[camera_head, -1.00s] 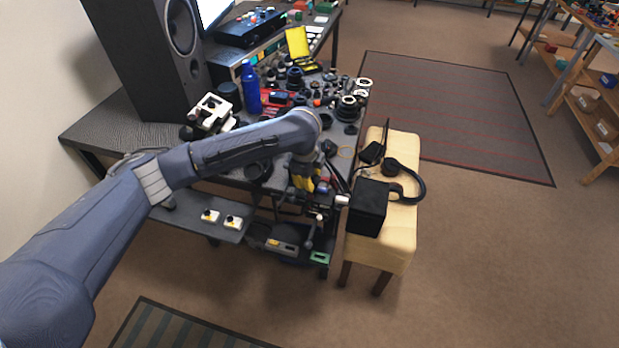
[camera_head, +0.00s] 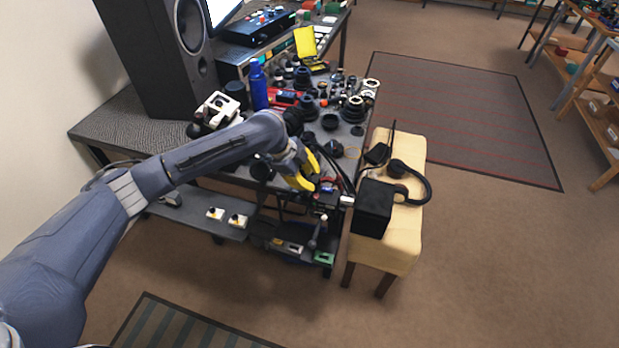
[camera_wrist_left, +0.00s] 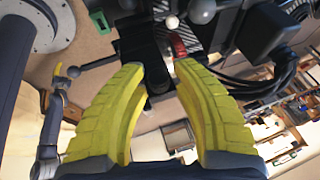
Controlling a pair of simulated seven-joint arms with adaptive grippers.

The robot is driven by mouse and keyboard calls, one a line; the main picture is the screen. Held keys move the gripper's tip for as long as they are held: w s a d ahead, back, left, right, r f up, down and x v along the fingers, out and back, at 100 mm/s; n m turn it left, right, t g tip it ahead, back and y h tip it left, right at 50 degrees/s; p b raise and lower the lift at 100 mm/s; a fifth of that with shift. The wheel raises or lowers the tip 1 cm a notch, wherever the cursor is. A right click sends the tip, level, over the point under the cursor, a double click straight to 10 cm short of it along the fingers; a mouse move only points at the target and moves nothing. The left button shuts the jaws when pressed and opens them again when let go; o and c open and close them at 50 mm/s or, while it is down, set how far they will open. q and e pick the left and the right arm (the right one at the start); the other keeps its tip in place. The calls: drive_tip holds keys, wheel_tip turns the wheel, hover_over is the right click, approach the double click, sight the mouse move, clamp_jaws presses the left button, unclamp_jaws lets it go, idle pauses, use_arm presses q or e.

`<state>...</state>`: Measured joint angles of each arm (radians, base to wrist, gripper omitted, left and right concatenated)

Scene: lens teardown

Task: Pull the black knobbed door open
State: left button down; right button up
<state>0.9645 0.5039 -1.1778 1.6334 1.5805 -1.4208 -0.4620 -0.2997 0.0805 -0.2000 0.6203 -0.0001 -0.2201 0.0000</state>
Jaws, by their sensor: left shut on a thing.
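My left gripper (camera_head: 314,171) reaches down at the right end of the dark bench. In the left wrist view its yellow fingers (camera_wrist_left: 157,76) stand a little apart and are closed on a narrow dark part (camera_wrist_left: 155,72). I cannot make out for certain whether that part is the black door or its knob. Dark equipment (camera_head: 325,203) lies just below the gripper in the head view. Part of a second arm with yellow finger pads, my right gripper (camera_wrist_left: 66,92), shows small at the left of the wrist view; its opening is unclear.
A pale stool (camera_head: 400,240) stands right of the bench with a black box (camera_head: 371,207) and headphones (camera_head: 415,180) on it. A blue bottle (camera_head: 257,86) and several lens parts crowd the bench top. A lower shelf (camera_head: 190,212) holds small switches.

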use_arm(q)
drive_tip(key=shift+s+f, duration=0.15)
drive_tip(key=c, duration=1.2)
unclamp_jaws()
drive_tip(key=shift+c, duration=0.2)
drive_tip(key=shift+r, duration=0.2)
drive_tip(key=v, duration=1.1)
drive_tip(key=shift+a+r, duration=0.2)
drive_tip(key=shift+r, duration=0.1)
